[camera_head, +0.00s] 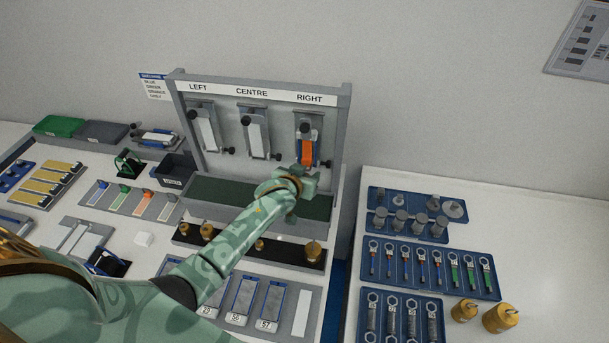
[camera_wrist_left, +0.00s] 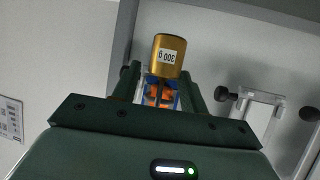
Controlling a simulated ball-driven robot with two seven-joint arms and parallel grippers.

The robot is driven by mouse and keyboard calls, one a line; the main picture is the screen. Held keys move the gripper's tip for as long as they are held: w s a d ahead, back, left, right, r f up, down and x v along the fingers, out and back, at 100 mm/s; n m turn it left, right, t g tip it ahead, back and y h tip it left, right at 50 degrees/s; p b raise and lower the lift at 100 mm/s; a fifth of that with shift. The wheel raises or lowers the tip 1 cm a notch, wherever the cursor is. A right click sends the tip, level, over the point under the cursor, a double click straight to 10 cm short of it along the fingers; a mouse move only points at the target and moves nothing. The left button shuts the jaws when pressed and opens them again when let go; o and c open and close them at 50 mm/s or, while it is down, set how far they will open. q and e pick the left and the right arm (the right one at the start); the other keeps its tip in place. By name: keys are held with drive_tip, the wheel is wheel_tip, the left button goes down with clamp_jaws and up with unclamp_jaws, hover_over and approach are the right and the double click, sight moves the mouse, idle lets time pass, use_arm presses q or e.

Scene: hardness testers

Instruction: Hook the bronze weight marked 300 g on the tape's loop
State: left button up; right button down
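The bronze weight marked 300 g (camera_wrist_left: 168,57) shows in the left wrist view, its label upside down, by the fingertips of my left gripper (camera_wrist_left: 160,78). The fingers stand apart, with a gap beside the weight. The orange tape (camera_wrist_left: 158,95) with blue beside it shows between them; the weight's hook and the tape's loop cannot be made out. In the head view my left gripper (camera_head: 302,180) is just below the orange tape (camera_head: 306,152) at the RIGHT station. A small dark shape under it may be the weight. My right gripper is not in view.
The grey stand (camera_head: 347,125) also holds LEFT and CENTRE stations. Several bronze weights stand on a black strip (camera_head: 290,256) in front.

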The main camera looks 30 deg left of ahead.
use_arm(q)
drive_tip(key=shift+o, duration=0.5)
drive_tip(key=shift+s+a+f, duration=0.1)
drive_tip(key=shift+f, duration=0.1)
drive_tip(key=shift+s, duration=0.1)
drive_tip(key=p+v, duration=0.3)
drive_tip(key=v, duration=1.3)
drive_tip(key=shift+r+p, duration=0.2)
drive_tip(key=shift+p, duration=0.15)
